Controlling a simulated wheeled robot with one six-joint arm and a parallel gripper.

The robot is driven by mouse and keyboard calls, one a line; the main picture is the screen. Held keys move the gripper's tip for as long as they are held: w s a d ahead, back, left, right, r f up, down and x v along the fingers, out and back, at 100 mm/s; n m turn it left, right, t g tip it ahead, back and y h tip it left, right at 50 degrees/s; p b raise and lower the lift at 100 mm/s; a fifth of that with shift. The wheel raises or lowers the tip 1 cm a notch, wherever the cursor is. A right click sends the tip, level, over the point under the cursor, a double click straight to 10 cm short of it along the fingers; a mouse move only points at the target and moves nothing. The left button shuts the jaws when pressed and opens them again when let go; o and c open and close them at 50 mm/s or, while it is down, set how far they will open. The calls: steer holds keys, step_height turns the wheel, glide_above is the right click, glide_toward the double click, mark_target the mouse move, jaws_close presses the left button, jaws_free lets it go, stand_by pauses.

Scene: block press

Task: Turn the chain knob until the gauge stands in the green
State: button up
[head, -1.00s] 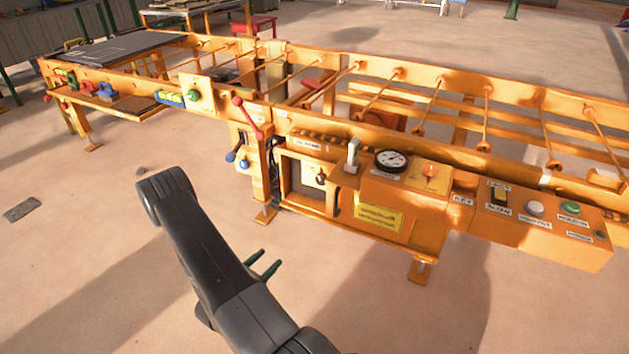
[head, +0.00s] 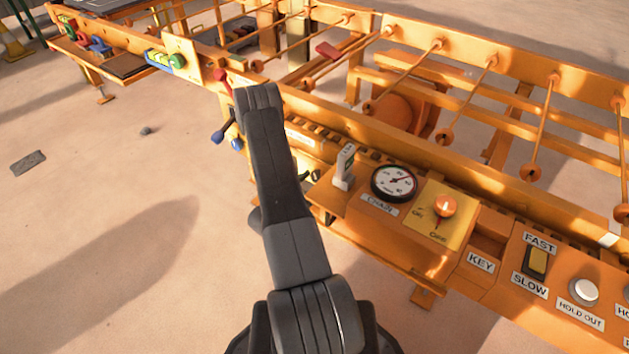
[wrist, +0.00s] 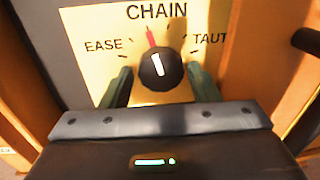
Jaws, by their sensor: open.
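The chain knob (wrist: 170,76) is dark and round with a white line, on a yellow plate (wrist: 85,45) marked CHAIN, EASE and TAUT. The white line runs nearly upright, and a red pointer stands just left of straight up. My gripper (wrist: 160,71) is open, with one green finger on each side of the knob. I cannot tell whether the fingers touch it. In the head view my arm mostly hides the gripper and knob. The chain gauge (head: 393,183) has a white face and black rim. Its needle points right and up; I cannot make out a green band.
The FAST/SLOW switch (head: 537,262) and the HOLD OUT button (head: 584,290) are farther right. Open floor lies left of my arm.

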steer(key=shift+w+d, duration=0.5)
steer(key=shift+w, duration=0.05)
steer(key=shift+c, duration=0.2)
steer(key=c, duration=0.6)
steer(key=shift+c, duration=0.2)
steer(key=shift+m+b, duration=0.3)
steer(key=m+b, duration=0.2)
steer(key=m, duration=0.1)
steer(key=shift+f, duration=0.15)
steer(key=shift+s+d+m+y+b, duration=0.15)
steer(key=shift+m+y+b, duration=0.15)
steer(key=shift+m+b, duration=1.45)
steer(key=shift+m, duration=0.35)
